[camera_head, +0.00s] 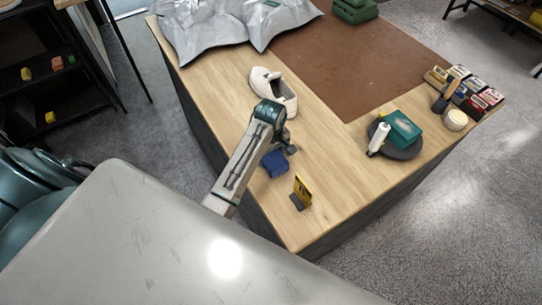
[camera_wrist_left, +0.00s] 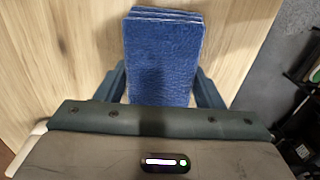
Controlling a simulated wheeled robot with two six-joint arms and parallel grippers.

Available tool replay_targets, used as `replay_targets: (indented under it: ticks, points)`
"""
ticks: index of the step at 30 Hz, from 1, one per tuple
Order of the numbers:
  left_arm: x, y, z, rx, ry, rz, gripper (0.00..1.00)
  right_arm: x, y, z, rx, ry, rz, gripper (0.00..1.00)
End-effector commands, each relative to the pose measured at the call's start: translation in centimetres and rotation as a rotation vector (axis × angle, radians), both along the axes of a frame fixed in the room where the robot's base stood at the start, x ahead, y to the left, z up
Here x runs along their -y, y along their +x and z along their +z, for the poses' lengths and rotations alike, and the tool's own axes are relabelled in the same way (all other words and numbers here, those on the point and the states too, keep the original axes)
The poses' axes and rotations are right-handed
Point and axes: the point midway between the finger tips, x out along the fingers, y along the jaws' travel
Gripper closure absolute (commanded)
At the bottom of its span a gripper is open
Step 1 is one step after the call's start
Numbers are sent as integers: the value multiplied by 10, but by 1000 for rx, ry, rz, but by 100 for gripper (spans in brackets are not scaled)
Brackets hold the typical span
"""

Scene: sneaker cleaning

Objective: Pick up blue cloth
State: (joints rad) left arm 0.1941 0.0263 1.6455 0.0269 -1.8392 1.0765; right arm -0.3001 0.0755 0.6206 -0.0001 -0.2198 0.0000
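The blue cloth (camera_head: 274,164) is a small folded stack on the wooden table, partly hidden by my left arm. In the left wrist view the cloth (camera_wrist_left: 163,50) shows its folded layers at the far end. My left gripper (camera_head: 289,149) is low over the table at the cloth. In the left wrist view the gripper (camera_wrist_left: 162,88) has its fingers wide apart, one on each side of the cloth's near part. Whether the fingers touch the cloth is hard to tell. My right gripper is not in view.
A white shoe (camera_head: 275,90) stands behind my left gripper. A small yellow-and-black sign (camera_head: 301,192) stands near the front corner. A dark round tray (camera_head: 408,152) with a teal box (camera_head: 403,128) and white bottle (camera_head: 379,138) is to the right. Grey bags (camera_head: 215,30) lie at the back.

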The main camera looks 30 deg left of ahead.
Motion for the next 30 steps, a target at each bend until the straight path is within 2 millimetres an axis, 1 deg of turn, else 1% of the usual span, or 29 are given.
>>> replay_targets:
  ticks: [1, 2, 3, 10, 14, 19, 23, 27, 30]
  points:
    - [0, 0, 0, 0, 0, 0, 54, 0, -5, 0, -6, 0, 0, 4]
    - [0, 0, 0, 0, 0, 0, 60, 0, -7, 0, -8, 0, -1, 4]
    - [0, 0, 0, -1, 0, 0, 61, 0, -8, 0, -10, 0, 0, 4]
    - [0, 0, -1, -2, 0, 0, 61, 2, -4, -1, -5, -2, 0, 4]
    - [0, 0, 3, -1, 0, 0, 61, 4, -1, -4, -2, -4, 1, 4]
    - [0, 0, 15, 2, 0, 0, 61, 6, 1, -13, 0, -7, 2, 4]
    - [0, 1, 33, 5, 1, 0, 61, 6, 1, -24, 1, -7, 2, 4]
    - [-24, -21, 36, -1, 6, -1, 61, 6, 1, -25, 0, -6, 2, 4]
    - [-41, -38, 42, -3, 7, -1, 61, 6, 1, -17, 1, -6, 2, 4]
